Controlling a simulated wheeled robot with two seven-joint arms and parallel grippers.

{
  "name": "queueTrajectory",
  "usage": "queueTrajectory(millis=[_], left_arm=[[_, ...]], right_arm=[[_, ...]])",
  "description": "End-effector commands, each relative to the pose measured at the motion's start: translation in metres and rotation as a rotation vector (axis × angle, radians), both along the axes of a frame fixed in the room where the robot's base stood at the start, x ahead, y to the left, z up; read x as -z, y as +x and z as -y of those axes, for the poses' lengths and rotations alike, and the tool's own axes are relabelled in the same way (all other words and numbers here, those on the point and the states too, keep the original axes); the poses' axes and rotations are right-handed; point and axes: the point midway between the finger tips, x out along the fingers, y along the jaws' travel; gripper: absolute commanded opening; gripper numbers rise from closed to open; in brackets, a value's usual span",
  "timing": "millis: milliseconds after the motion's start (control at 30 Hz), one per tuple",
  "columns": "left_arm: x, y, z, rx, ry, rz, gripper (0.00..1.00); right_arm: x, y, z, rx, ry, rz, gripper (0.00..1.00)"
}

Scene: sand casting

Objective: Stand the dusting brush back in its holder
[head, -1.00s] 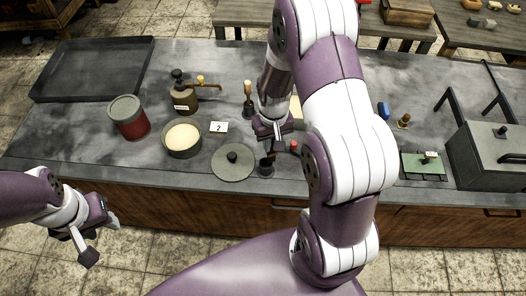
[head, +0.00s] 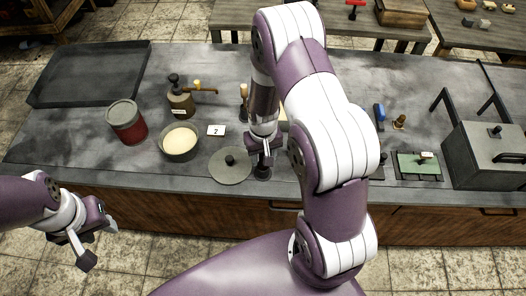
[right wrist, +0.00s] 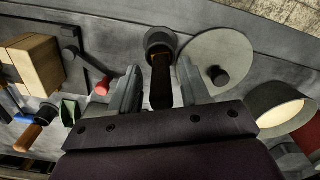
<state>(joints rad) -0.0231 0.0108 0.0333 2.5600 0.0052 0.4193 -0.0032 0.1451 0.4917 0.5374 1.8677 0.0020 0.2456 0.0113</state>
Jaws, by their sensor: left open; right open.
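The dusting brush, as I take it, shows in the right wrist view as a dark brown handle (right wrist: 161,85) standing in a round dark holder (right wrist: 153,36). The bristles are not visible. My right gripper (right wrist: 158,92) is open, with one finger on either side of the handle; I cannot tell whether either touches it. In the head view my right gripper (head: 264,153) is just above the holder (head: 262,173) near the counter's front edge, and the brush is mostly hidden. My left gripper (head: 97,243) is open and empty, in front of the counter at the left.
A grey disc with a knob (head: 230,166) lies just left of the holder. A pale-filled bowl (head: 180,142), a red can (head: 126,122) and a wide dark tray (head: 85,75) are further left. A small red item (right wrist: 103,86) and wooden block (right wrist: 35,65) are near my right gripper.

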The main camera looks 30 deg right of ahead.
Motion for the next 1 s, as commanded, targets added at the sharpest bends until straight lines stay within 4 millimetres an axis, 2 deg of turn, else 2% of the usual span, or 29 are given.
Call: queueTrajectory(millis=[133, 400, 567, 667, 800, 867, 1000], left_arm=[[0.004, 0.0, 0.0, 0.0, 0.0, 0.0, 0.43], [0.011, 0.0, 0.0, 0.0, 0.0, 0.0, 0.43], [0.012, 0.0, 0.0, 0.0, 0.0, 0.0, 0.43], [0.012, 0.0, 0.0, 0.0, 0.0, 0.0, 0.43], [0.012, 0.0, 0.0, 0.0, 0.0, 0.0, 0.43], [0.012, 0.0, 0.0, 0.0, 0.0, 0.0, 0.43], [0.012, 0.0, 0.0, 0.0, 0.0, 0.0, 0.43]], right_arm=[[-0.023, 0.002, 0.0, 0.0, -0.001, 0.006, 0.46], [-0.092, 0.001, 0.0, 0.0, -0.001, 0.006, 0.46], [-0.115, 0.0, -0.001, -0.003, -0.001, 0.005, 0.46], [-0.132, -0.019, -0.016, -0.046, -0.003, 0.028, 0.46], [-0.15, -0.064, -0.043, -0.137, -0.006, 0.09, 0.46], [-0.152, -0.078, -0.049, -0.163, -0.006, 0.109, 0.46], [-0.153, -0.09, -0.054, -0.182, -0.006, 0.122, 0.46]])
